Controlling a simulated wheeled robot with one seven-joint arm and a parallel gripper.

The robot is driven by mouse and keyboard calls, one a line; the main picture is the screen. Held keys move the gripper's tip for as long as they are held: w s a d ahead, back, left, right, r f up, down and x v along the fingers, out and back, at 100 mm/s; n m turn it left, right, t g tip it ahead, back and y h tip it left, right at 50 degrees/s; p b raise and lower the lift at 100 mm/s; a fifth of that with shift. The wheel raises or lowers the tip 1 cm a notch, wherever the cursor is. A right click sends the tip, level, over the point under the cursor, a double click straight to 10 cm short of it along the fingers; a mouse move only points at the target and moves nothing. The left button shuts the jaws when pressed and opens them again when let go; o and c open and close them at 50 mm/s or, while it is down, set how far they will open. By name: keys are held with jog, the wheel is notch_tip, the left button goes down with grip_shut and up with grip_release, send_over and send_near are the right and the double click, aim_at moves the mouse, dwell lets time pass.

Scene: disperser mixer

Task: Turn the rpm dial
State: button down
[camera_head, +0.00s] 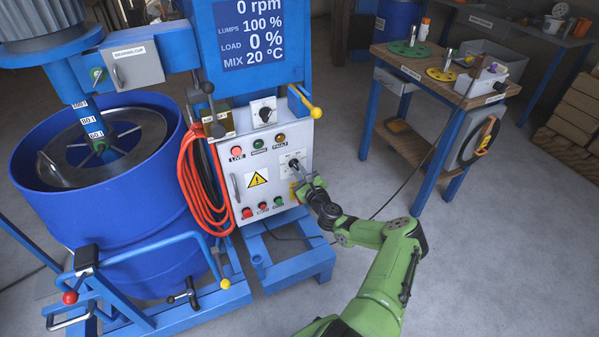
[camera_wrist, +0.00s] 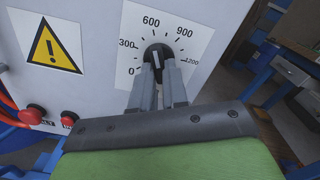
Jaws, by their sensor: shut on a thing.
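The rpm dial (camera_wrist: 155,50) is a dark round knob on a white scale plate marked from 0 to 1200, on the grey control panel (camera_head: 222,176). Its raised grip stands close to upright, roughly towards the 600 mark. My gripper (camera_wrist: 159,66) is shut on the dial, with one grey finger on each side of the grip. The fingers hide the lower part of the dial. In the head view my gripper (camera_head: 297,172) reaches the panel from the lower right. The screen (camera_head: 249,30) above reads 0 rpm, load 0 % and lumps 100 %.
A workbench (camera_head: 440,88) stands right; open floor lies between.

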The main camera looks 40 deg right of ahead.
jog(key=c, duration=1.1)
grip_release()
jog(key=shift+c, duration=0.2)
jog(key=p+v, duration=0.3)
jog(key=v, duration=1.2)
jog(key=shift+s+a, duration=0.2)
jog(key=shift+s, duration=0.15)
